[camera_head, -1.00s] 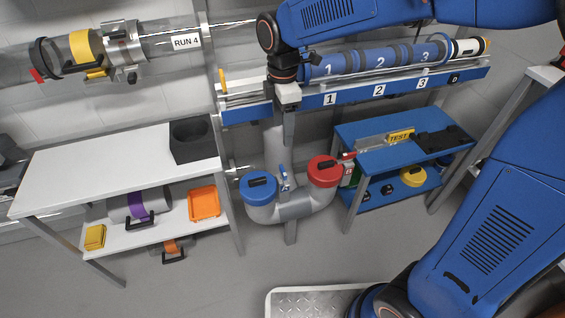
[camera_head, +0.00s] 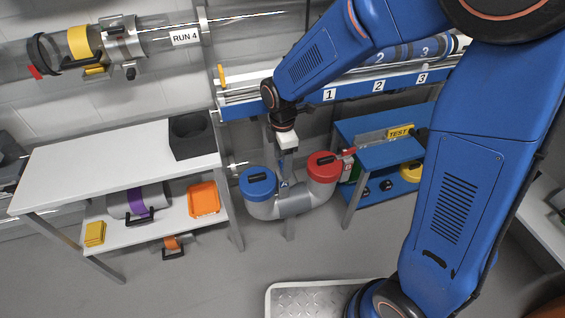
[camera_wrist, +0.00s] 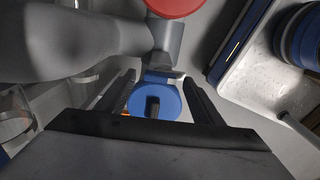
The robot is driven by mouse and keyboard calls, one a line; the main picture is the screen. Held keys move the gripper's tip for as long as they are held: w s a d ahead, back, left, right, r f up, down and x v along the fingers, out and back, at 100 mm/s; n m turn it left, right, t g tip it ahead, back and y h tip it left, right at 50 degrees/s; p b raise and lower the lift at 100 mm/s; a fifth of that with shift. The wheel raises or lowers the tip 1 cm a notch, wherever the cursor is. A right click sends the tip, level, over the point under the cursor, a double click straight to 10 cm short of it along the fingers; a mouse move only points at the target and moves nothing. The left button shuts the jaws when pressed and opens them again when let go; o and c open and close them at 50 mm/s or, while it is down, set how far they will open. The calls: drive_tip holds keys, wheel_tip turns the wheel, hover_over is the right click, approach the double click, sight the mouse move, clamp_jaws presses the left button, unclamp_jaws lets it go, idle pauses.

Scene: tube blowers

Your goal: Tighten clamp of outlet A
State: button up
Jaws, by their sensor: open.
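The left end has a blue cap (camera_head: 257,183) with a black handle, and the right has a red cap (camera_head: 322,165). A small blue lever (camera_head: 284,184) shows between them, partly covered. I cannot read any outlet letter. My gripper (camera_head: 283,170) points down just above the lever, open and empty. In the wrist view, its fingers (camera_wrist: 160,77) stand apart, with the blue cap (camera_wrist: 170,96) and a blue piece at the pipe between them; contact cannot be told.
A blue table (camera_head: 352,133) stands close on the right, with a TEST plate (camera_head: 400,132). A white bench (camera_head: 100,165) stands left, with a dark box (camera_head: 192,136) on it. The numbered tube rack (camera_head: 350,94) runs behind. Floor in front is clear.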

drive_tip(key=shift+f, duration=0.65)
drive_tip(key=c, duration=1)
drive_tip(key=shift+c, duration=0.2)
